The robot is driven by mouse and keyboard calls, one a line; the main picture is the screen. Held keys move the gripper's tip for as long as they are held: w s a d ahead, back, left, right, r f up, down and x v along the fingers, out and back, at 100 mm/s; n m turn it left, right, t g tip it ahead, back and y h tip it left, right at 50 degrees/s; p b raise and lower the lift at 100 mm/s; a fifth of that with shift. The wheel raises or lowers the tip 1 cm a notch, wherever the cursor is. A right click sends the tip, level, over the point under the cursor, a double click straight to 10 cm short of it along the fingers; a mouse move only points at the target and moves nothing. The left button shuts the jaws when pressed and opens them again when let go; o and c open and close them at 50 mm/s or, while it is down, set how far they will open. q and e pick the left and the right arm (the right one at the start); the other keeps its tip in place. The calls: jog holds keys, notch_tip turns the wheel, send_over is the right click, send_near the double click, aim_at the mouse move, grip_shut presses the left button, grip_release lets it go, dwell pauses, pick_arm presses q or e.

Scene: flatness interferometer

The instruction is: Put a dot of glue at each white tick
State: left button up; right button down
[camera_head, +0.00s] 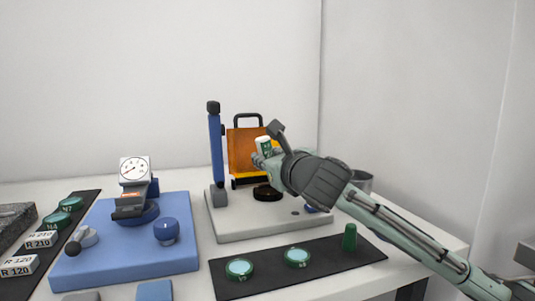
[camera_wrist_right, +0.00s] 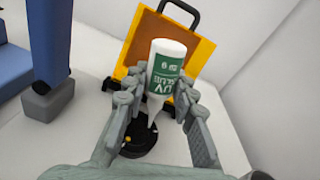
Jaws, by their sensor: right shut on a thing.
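My right gripper (camera_head: 268,158) is shut on a white glue bottle with a green label (camera_head: 264,146). In the right wrist view the bottle (camera_wrist_right: 166,75) sits between the fingers (camera_wrist_right: 155,100), its narrow nozzle pointing down, label reading UV glue. Below the nozzle is a black round holder (camera_head: 267,193), which stands on the light grey base plate (camera_head: 245,228). The holder (camera_wrist_right: 138,138) also shows in the right wrist view, partly hidden by the bottle and fingers. The nozzle looks above the holder; I cannot tell the gap. My left gripper is not in view.
An orange shield with a black handle (camera_head: 243,141) stands behind the holder, with a blue column (camera_head: 215,150) to its left. A dark mat (camera_head: 330,260) with green-rimmed discs and a green cap (camera_head: 349,238) lies in front. A dial gauge (camera_head: 134,170) stands on a blue base (camera_head: 110,262).

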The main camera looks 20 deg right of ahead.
jog(key=shift+p, duration=0.55)
dwell(0.5)
jog(key=shift+f, duration=0.5)
dwell(0.7)
jog(key=shift+r+p, duration=0.1)
jog(key=shift+p, duration=0.2)
dwell(0.8)
jog(key=shift+r+p, duration=1.7)
jog(key=shift+p, duration=0.65)
